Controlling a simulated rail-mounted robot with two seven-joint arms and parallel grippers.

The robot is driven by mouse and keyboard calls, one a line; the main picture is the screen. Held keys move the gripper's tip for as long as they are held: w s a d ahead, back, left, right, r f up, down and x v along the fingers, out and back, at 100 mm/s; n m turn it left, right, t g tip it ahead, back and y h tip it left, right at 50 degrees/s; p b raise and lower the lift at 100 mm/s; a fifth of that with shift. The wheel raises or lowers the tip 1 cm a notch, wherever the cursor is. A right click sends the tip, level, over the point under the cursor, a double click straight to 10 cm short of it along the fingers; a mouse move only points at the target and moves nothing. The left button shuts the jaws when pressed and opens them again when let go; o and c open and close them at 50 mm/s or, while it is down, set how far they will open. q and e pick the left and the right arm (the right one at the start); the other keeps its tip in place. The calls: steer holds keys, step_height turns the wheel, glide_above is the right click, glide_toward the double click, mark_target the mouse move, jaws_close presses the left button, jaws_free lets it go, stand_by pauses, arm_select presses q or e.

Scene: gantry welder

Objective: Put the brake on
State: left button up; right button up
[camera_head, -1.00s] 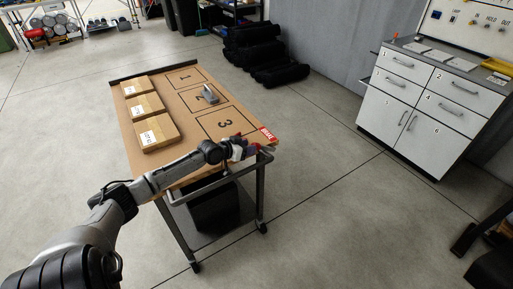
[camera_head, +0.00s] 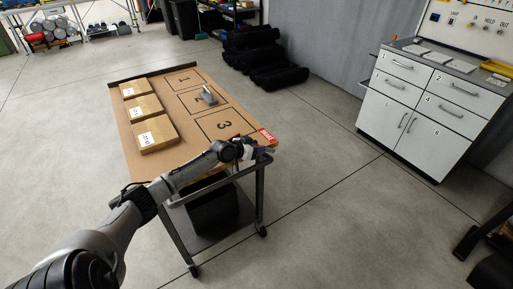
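The cart (camera_head: 150,85) has a brown top, a dark frame and small wheels. A red label with white letters (camera_head: 267,136) sits at its near right corner. My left gripper (camera_head: 249,151) is at the cart's near edge, just left of and below this label, by the grey push handle (camera_head: 215,185). The gripper is small and seen from behind, so I cannot tell whether its fingers are open or shut. A brake lever is not clearly visible; the gripper and wrist cover that corner. My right gripper is not in view.
Several cardboard boxes (camera_head: 153,133) stand along the cart's left side. A grey object (camera_head: 209,95) lies on the square marked 2. A white drawer cabinet (camera_head: 413,110) stands at the right and black rolls (camera_head: 262,55) lie behind. The floor right of the cart is clear.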

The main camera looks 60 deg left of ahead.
arm_select(q)
jaws_close()
steer(key=shift+r, duration=0.1)
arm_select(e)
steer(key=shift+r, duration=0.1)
